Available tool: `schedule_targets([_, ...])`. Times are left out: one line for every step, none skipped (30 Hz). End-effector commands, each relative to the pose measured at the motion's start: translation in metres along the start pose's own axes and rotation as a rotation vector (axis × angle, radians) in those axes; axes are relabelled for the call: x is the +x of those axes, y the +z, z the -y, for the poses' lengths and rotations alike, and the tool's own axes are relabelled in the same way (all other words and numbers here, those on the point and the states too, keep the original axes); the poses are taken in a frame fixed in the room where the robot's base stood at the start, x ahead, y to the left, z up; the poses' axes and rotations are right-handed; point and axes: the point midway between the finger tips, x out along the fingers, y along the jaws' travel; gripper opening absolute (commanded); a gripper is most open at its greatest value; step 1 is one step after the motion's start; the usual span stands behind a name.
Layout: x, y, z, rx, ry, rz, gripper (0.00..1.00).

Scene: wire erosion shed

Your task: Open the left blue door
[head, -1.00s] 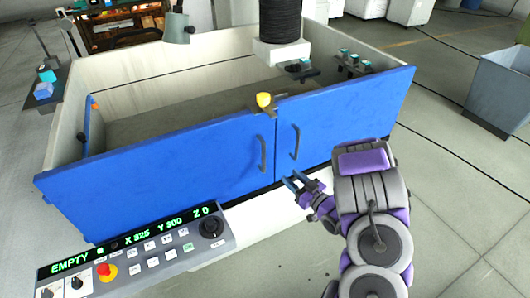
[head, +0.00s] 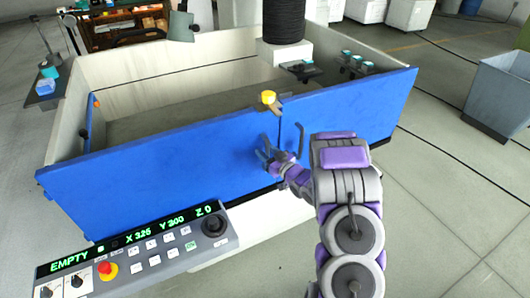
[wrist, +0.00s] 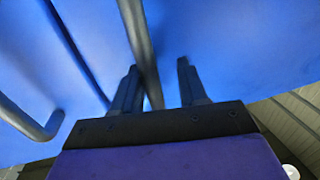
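The left blue door (head: 160,175) is a wide flat panel, closed in line with the right blue door (head: 350,108). My gripper (head: 267,153) is at the left door's dark bar handle (head: 266,140), near the seam between the doors. In the wrist view the gripper (wrist: 158,66) is open, its two dark fingers apart. The handle bar (wrist: 138,40) runs between them, nearer the left finger. The other door's handle (wrist: 28,120) shows at the left, past the seam. Whether a finger touches the bar is unclear.
The control panel (head: 140,250), reading EMPTY, juts out below the left door. A grey bin (head: 495,90) stands at the far right. Floor at the right front is clear.

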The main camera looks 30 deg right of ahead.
Motion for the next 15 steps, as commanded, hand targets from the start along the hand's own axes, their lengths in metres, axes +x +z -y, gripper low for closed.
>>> schedule_targets([0.0036,0.0005,0.0005,0.0,-0.003,-0.001,0.41])
schedule_targets([0.0046,0.0008,-0.0002,0.001,-0.003,-0.001,0.41])
schedule_targets([0.0056,0.0012,-0.0011,0.002,-0.002,-0.001,0.41])
schedule_targets([0.0059,0.0013,-0.0016,0.003,-0.002,-0.001,0.41])
schedule_targets([0.0061,0.0012,-0.0018,0.004,-0.001,-0.001,0.41])
schedule_targets([0.0062,0.0011,-0.0016,0.003,-0.001,-0.001,0.41])
schedule_targets([0.0062,0.0008,-0.0011,0.003,-0.001,-0.001,0.41])
schedule_targets([0.0062,0.0005,-0.0004,0.002,-0.001,-0.001,0.41])
schedule_targets([0.0062,0.0001,0.0002,0.001,-0.001,-0.001,0.41])
schedule_targets([0.0062,-0.0001,0.0003,0.001,-0.001,-0.001,0.41])
schedule_targets([0.0063,-0.0002,0.0008,0.0,-0.001,-0.001,0.41])
schedule_targets([0.0065,-0.0005,0.0018,-0.001,0.0,-0.001,0.4])
schedule_targets([0.0067,-0.0007,0.0026,-0.002,0.0,-0.001,0.37])
schedule_targets([0.0069,-0.001,0.0032,-0.003,0.0,-0.001,0.34])
schedule_targets([0.0071,-0.0011,0.0038,-0.003,0.0,-0.001,0.3])
